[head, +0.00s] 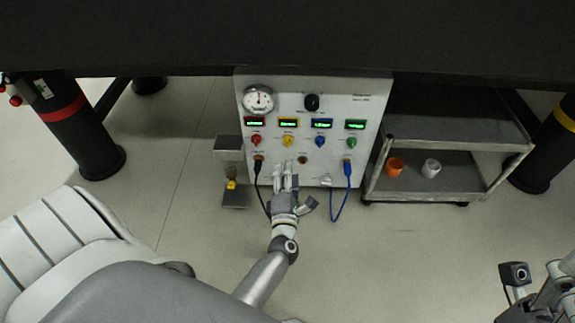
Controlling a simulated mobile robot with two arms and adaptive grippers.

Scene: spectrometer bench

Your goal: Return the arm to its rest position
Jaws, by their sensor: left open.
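My left arm (262,278) reaches up from the bottom of the head view toward the white instrument panel (312,110). My left gripper (286,182) is open in front of the panel's lower part, and I see nothing held in it. It overlaps the panel's lower edge in the picture, and I cannot tell whether it touches. Part of my right arm (548,292) shows in the bottom right corner; its fingers cannot be made out.
A black cable (257,180) and a blue cable (348,185) hang from the panel on either side of my left gripper. A metal bracket (229,150) stands left. A grey cart (450,175) with orange (394,167) and white (431,168) cups stands right. The near floor is clear.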

